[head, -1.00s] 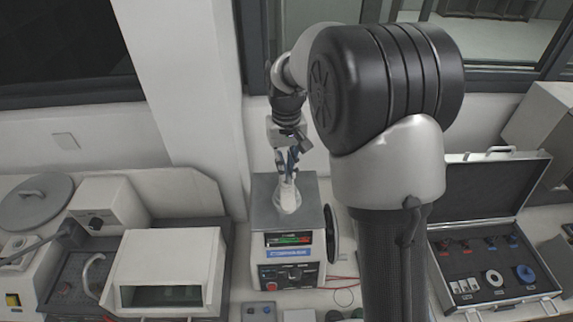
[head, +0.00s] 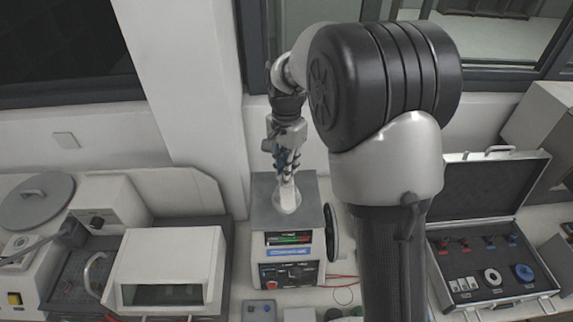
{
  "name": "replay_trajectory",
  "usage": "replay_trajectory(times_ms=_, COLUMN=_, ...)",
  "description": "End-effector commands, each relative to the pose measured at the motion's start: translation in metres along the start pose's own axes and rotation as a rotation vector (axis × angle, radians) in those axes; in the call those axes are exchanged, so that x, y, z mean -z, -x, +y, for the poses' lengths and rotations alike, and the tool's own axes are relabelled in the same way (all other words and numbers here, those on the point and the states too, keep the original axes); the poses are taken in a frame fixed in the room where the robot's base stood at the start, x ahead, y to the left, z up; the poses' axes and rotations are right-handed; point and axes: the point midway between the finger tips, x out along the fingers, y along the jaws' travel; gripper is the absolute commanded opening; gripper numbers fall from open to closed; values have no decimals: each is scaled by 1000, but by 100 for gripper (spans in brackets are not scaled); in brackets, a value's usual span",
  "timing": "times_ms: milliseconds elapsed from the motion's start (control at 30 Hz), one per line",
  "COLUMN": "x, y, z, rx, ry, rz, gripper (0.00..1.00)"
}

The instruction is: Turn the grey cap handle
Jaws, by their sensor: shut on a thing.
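The mounting press (head: 262,205) stands on the bench in the middle of the head view, with a lit display and a control panel on its front. A light grey cap handle (head: 289,198) rises from the top of the press. My gripper (head: 286,172) points down over the press and is shut on the upper part of the handle. The fingers cover part of the handle, so its exact angle is hard to make out.
A black handwheel (head: 332,233) is on the press's right side. A white machine with a window (head: 170,268) stands to the left. An open case (head: 490,285) with small parts lies at the right. Red cables (head: 343,278) lie beside the press.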

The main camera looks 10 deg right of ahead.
Motion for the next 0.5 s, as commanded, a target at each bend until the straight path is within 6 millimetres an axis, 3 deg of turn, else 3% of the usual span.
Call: replay_trajectory(times_ms=500, x=1, y=1, z=-1, rx=4, ry=-469, rz=2, gripper=0)
